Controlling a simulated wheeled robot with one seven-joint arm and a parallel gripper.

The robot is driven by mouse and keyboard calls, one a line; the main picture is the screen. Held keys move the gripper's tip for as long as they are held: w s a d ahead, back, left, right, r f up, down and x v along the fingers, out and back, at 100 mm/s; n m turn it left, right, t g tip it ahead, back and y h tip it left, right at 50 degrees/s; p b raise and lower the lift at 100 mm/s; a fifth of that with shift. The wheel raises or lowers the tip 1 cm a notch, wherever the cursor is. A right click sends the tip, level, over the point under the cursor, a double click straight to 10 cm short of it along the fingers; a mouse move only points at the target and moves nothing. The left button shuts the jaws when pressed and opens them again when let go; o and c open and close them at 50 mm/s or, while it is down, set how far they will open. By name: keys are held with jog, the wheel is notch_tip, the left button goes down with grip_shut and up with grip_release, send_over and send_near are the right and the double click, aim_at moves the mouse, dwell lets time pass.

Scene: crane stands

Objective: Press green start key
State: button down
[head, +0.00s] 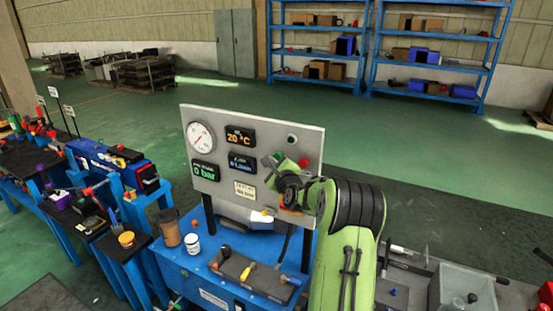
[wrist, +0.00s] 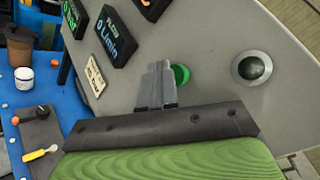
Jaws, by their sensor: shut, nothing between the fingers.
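The green start key (wrist: 181,75) is a bright green round button on the grey panel (wrist: 210,35). In the wrist view it shows just right of my gripper's fingertips, its left edge partly covered by them. My gripper (wrist: 159,66) is shut and empty, its two grey fingers together and pointing at the panel. I cannot tell whether the fingertips touch the key or the panel. In the head view my arm reaches the right part of the upright panel (head: 222,120), and the key cannot be made out there.
A dark green round lamp in a silver ring (wrist: 251,67) sits right of the key. The panel carries a dial gauge (head: 200,137) and several displays. Below is a blue bench (head: 180,265) with a white jar (head: 192,244), a brown cup (head: 170,228) and a tool tray (head: 255,273).

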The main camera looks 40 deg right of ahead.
jog(key=shift+w+d, duration=0.1)
jog(key=shift+d, duration=0.15)
jog(key=shift+w+d, duration=0.15)
jog(key=shift+d, duration=0.35)
dwell(0.6)
jog(key=shift+a, duration=0.1)
jog(key=shift+s+a, duration=0.3)
jog(key=shift+a, duration=0.5)
jog(key=shift+s+a+b, duration=0.25)
jog(key=shift+s+a, duration=0.05)
jog(key=shift+a, duration=0.5)
jog(key=shift+s+a+b, duration=0.25)
jog(key=shift+a+b, duration=0.05)
jog(key=shift+a, duration=0.45)
jog(key=shift+s+a+b, duration=0.25)
jog(key=shift+s+a, duration=0.05)
jog(key=shift+a, duration=0.5)
